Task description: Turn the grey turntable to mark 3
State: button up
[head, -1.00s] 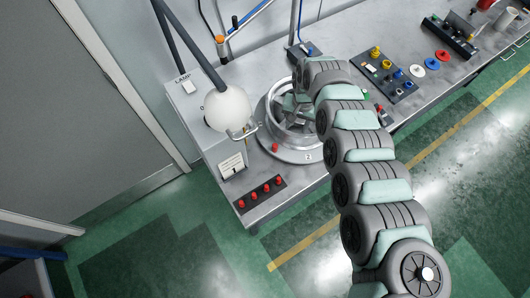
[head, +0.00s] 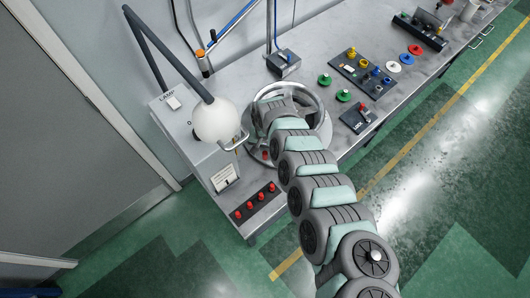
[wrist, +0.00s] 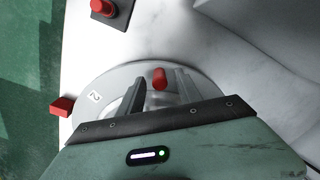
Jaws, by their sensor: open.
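A red peg (wrist: 160,78) stands on the disc and also shows beside my arm in the head view (head: 265,155). My gripper (wrist: 159,88) is open, one finger on each side of the peg; contact cannot be told. A red block (wrist: 62,106) sits at the disc's left edge. Mark 3 is not visible.
A lamp with a white globe (head: 215,121) stands close left of the turntable. A strip of red knobs (head: 255,203) lies near the bench's front corner. Green knobs (head: 343,95) and a dark box (head: 357,119) are to the right.

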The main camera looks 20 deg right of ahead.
jog(key=shift+s+f, duration=0.1)
jog(key=shift+f, duration=0.3)
grip_shut()
dwell(1.2)
